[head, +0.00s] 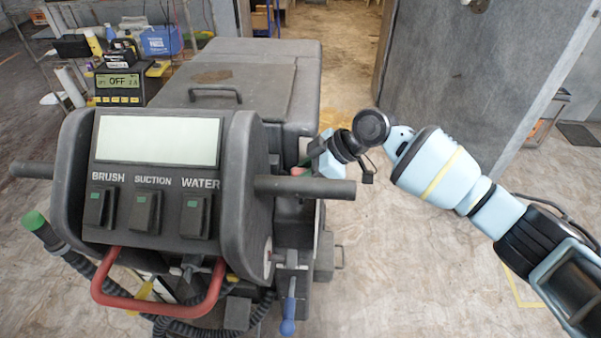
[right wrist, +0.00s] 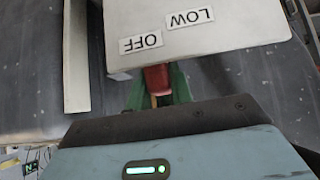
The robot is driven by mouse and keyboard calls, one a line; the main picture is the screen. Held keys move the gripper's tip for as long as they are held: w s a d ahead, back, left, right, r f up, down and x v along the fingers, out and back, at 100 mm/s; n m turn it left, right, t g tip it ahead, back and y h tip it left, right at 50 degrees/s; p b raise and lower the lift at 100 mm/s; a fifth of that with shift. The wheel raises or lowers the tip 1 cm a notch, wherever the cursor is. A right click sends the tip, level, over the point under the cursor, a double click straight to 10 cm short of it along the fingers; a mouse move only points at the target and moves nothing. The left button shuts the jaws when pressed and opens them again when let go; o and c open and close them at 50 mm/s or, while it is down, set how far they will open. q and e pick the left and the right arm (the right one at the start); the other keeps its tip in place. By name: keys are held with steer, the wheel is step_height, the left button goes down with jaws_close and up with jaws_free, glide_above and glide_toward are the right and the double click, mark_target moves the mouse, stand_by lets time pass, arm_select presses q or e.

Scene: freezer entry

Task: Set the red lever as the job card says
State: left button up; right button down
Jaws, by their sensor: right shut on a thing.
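My right gripper (head: 324,158) is at the right side of the grey floor-cleaning machine, behind its right handlebar. In the right wrist view, the red lever (right wrist: 157,77) is between the green fingertips, and my right gripper (right wrist: 160,92) is shut on it. The lever is at the edge of a pale plate (right wrist: 230,27) with labels OFF (right wrist: 140,42) and LOW (right wrist: 190,18). It appears nearer OFF than LOW. Other plate labels, if any, are out of view. In the head view the lever is mostly hidden. No readable job card shows. My left gripper is not in view.
The machine's console (head: 157,140) has BRUSH, SUCTION and WATER switches. The right handlebar (head: 310,188) sticks out close to my right gripper. A red loop handle (head: 105,295) and blue-tipped lever (head: 288,326) are below. A grey wall panel (head: 470,75) stands behind my right arm.

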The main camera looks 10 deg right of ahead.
steer(key=s, duration=0.1)
steer(key=s+t+p, duration=0.1)
steer(key=s+n+p, duration=0.1)
steer(key=shift+a+f+t, duration=0.2)
steer(key=shift+a+t, duration=0.1)
steer(key=shift+t, duration=0.1)
steer(key=shift+s+a+f+p, duration=0.15)
steer(key=shift+s+f+p, duration=0.2)
steer(key=shift+s, duration=0.1)
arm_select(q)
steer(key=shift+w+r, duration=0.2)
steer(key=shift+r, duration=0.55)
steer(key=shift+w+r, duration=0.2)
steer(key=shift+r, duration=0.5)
arm_select(e)
steer(key=shift+s+f, duration=0.25)
steer(key=shift+s, duration=0.05)
steer(key=c, duration=1.5)
jaws_free()
steer(key=shift+c, duration=0.2)
steer(key=o, duration=0.4)
steer(key=shift+r, duration=0.15)
steer(key=shift+c, duration=0.2)
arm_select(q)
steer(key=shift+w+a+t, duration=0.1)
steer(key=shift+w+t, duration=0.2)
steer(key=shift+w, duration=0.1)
arm_select(e)
steer(key=shift+w+r, duration=0.1)
steer(key=shift+w, duration=0.1)
